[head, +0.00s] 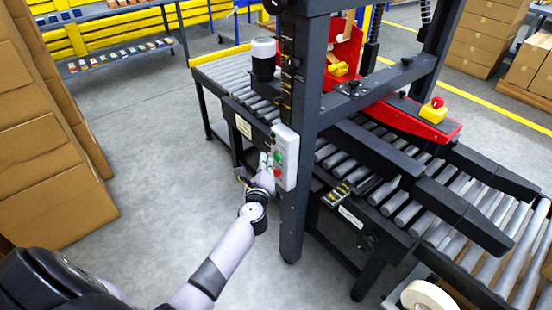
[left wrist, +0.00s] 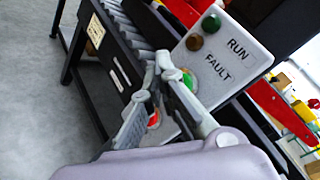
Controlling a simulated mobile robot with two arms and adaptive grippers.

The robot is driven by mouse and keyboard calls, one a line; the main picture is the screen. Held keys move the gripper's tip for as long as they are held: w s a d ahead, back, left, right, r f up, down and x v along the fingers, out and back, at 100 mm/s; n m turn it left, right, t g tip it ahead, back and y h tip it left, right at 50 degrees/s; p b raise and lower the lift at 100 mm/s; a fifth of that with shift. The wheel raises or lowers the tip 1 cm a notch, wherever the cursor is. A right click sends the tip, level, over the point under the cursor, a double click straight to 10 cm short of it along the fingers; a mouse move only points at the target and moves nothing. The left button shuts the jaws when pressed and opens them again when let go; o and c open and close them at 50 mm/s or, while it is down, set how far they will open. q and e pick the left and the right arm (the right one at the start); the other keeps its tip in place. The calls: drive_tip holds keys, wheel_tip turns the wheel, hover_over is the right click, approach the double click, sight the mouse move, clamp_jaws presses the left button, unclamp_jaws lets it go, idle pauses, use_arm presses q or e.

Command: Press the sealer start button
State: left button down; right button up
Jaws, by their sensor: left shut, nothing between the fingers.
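The sealer's pale control box (head: 285,157) is fixed to the near dark post, with a green button (head: 278,155) above a red one (head: 277,172). In the left wrist view the box (left wrist: 243,52) shows the words RUN and FAULT beside two dark lamps. The green button (left wrist: 188,78) is partly hidden behind my finger, and the red button (left wrist: 153,119) shows between the fingers. My left gripper (head: 264,160) is shut and empty, its fingertips (left wrist: 160,66) right by the green button. I cannot tell whether they touch it. My right gripper is not in view.
The sealer's dark post (head: 299,200) stands just right of my left gripper. Roller conveyors (head: 405,205) run behind it, and a yellow box with a red stop knob (head: 434,110) sits on the red part. Stacked cartons (head: 50,170) stand left. Grey floor between is clear.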

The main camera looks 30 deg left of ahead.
use_arm(q)
drive_tip(key=shift+w, duration=0.1)
drive_tip(key=shift+w+d, duration=0.2)
drive_tip(key=shift+w, duration=0.15)
drive_tip(key=shift+w+d, duration=0.1)
drive_tip(key=shift+w, duration=0.15)
idle(0.5)
drive_tip(key=shift+s+a, duration=0.3)
drive_tip(key=shift+s, duration=0.4)
drive_tip(key=s+a, duration=0.2)
drive_tip(key=s, duration=0.3)
drive_tip(key=shift+s+a+p, duration=0.15)
drive_tip(key=shift+s+p, duration=0.15)
idle(0.7)
